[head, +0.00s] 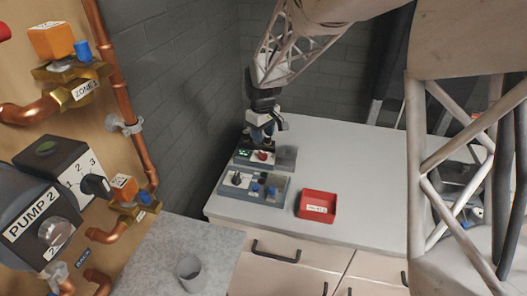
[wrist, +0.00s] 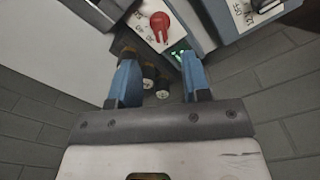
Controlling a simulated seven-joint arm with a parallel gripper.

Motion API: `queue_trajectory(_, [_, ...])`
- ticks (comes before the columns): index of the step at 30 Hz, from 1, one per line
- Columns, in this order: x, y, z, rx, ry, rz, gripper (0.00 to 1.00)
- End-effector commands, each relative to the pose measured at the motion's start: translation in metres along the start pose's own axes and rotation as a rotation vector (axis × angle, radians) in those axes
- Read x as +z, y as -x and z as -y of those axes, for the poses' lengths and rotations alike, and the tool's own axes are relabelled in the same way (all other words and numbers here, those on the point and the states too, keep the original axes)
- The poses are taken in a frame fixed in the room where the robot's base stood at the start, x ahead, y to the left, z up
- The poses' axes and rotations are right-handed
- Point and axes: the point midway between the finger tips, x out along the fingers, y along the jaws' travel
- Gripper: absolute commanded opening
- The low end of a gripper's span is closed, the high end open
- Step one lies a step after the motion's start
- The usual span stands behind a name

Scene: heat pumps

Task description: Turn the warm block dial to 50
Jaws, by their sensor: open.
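A grey block with a white face (head: 243,161) stands at the back of the counter, with a red dial (head: 262,155) and a green display (head: 244,152). A second grey block in front has a black dial (head: 237,178). I cannot read which block is the warm block. My gripper (head: 264,137) is over the back block. In the wrist view my gripper (wrist: 160,58) is open and empty, its blue fingers apart, with the red dial beyond the tips.
A red bin (head: 317,205) stands right of the blocks on the white counter (head: 362,185), which is clear further right. A dark brick wall (head: 190,90) is close behind and left. A grey cup (head: 191,273) and pump piping (head: 118,75) are at left.

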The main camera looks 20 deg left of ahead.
Motion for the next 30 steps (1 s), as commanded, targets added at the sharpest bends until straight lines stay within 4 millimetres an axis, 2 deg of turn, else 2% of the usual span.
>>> queue_trajectory(8, [0.0,-0.001,0.0,0.0,-0.001,0.0,0.44])
queue_trajectory(14, [0.0,-0.01,0.0,0.0,-0.001,0.0,0.44])
queue_trajectory(30, [0.001,-0.068,0.0,-0.001,-0.001,0.001,0.44])
